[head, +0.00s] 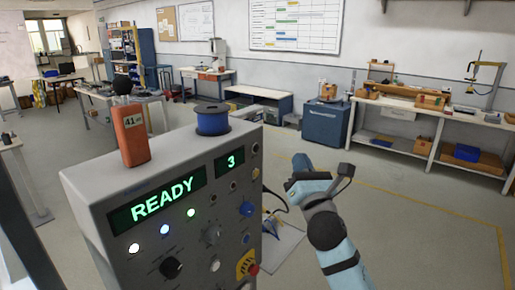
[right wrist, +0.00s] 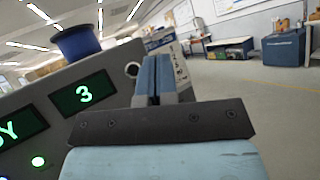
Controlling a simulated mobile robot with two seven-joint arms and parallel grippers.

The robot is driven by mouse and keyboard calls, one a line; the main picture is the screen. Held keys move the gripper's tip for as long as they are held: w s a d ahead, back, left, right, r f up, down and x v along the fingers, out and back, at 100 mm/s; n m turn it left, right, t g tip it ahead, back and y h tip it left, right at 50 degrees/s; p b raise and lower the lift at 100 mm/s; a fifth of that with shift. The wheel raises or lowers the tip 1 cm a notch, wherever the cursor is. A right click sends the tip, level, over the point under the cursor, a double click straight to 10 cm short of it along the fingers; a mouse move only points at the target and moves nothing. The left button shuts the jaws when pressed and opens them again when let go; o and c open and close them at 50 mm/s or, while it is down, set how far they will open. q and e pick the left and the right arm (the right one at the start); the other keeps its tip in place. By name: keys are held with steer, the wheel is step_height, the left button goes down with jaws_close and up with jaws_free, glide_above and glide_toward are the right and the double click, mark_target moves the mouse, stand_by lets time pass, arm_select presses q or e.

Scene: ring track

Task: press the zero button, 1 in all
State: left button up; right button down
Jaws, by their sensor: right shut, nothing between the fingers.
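A grey console (head: 90,190) stands in front of me with a green READY display (head: 158,200) and a small display (head: 230,162) reading 3. Several small buttons, lamps and knobs cover its sloped face; I cannot read which is the zero button. A pale ringed round control (right wrist: 132,70) shows beside the 3 display in the right wrist view. My right gripper (head: 299,160) is right of the console, apart from its face in the head view. Its fingers (right wrist: 154,78) are together and empty, beside that ringed control in the picture. My left gripper is out of view.
An orange device (head: 131,132) marked 41 and a blue spool (head: 212,120) stand on the console top. A red knob (head: 253,270) sits low on its face. A blue cabinet (head: 326,125) and a workbench (head: 400,112) are farther back. The floor at right is clear.

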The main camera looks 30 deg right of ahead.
mark_target(256, 148)
steer(key=w+a+b, duration=0.1)
steer(key=w+a, duration=0.2)
steer(key=w, duration=0.5)
steer(key=shift+a+b, duration=0.15)
steer(key=shift+b, duration=0.25)
steer(key=shift+w, duration=0.1)
stand_by(1.8)
steer(key=shift+w+a, duration=0.2)
steer(key=shift+w, duration=0.2)
